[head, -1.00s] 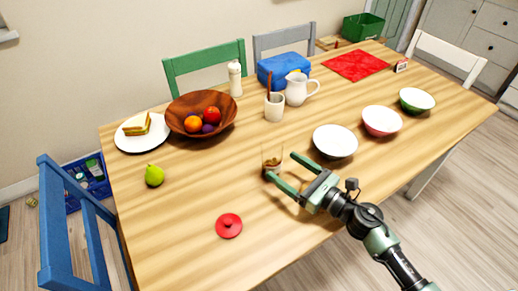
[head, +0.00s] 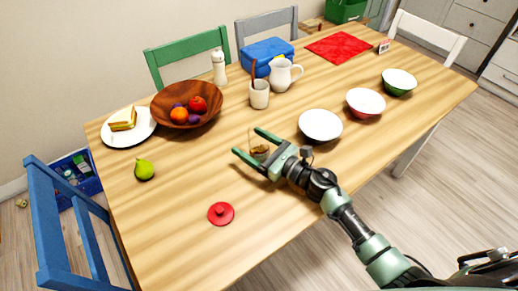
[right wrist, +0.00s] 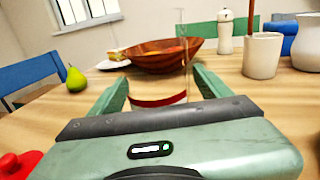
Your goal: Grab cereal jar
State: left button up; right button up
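The cereal jar (head: 259,150) is a clear glass jar with brown contents low inside, standing upright on the table. My right gripper (head: 248,142) is open, its two green fingers on either side of the jar. In the right wrist view, the clear jar (right wrist: 158,84) rises between the spread fingers, with a dark red band low on it; its base is hidden by the gripper body. I cannot tell whether either finger touches the glass. A round red lid with a knob (head: 221,213) lies on the table in front. My left gripper is not in view.
The white bowl (head: 320,124) stands close right of the gripper, with a pink bowl (head: 365,101) and a green bowl (head: 398,81) beyond. A beige cup (head: 259,95) and white pitcher (head: 283,77) stand behind. A pear (head: 144,168) is left; the table between is clear.

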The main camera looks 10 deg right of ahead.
jog(key=c, duration=1.5)
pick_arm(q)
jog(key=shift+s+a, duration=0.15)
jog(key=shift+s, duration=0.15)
pick_arm(e)
jog(key=shift+r, duration=0.1)
grip_shut()
